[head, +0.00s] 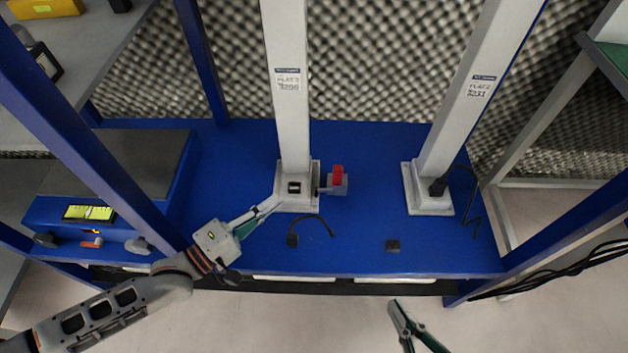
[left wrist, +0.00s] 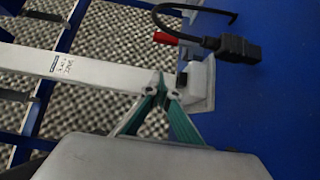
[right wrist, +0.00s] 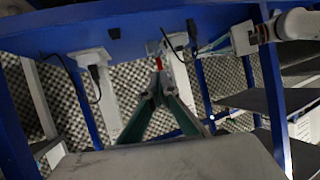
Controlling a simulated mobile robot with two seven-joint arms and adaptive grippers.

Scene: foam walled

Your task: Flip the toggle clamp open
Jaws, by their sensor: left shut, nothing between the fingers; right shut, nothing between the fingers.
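The toggle clamp shows in the head view as a small grey body with a red handle (head: 338,175), just right of the left white post's foot. The red handle also shows in the left wrist view (left wrist: 165,39), partly behind a black plug, and in the right wrist view (right wrist: 159,63). My left gripper (head: 277,203) is shut and empty, its tips by the left side of the post's foot; I cannot tell whether they touch it. The post's foot lies between it and the clamp. My right gripper (head: 394,304) is shut and empty, in front of the bench edge, below and right of the clamp.
The clamp stands on a blue bench top (head: 370,150). A black plug and cable (head: 293,239) lie in front of the left post (head: 289,80). A right post (head: 465,100) has another cable (head: 438,187). A small black block (head: 393,246) sits near the front edge.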

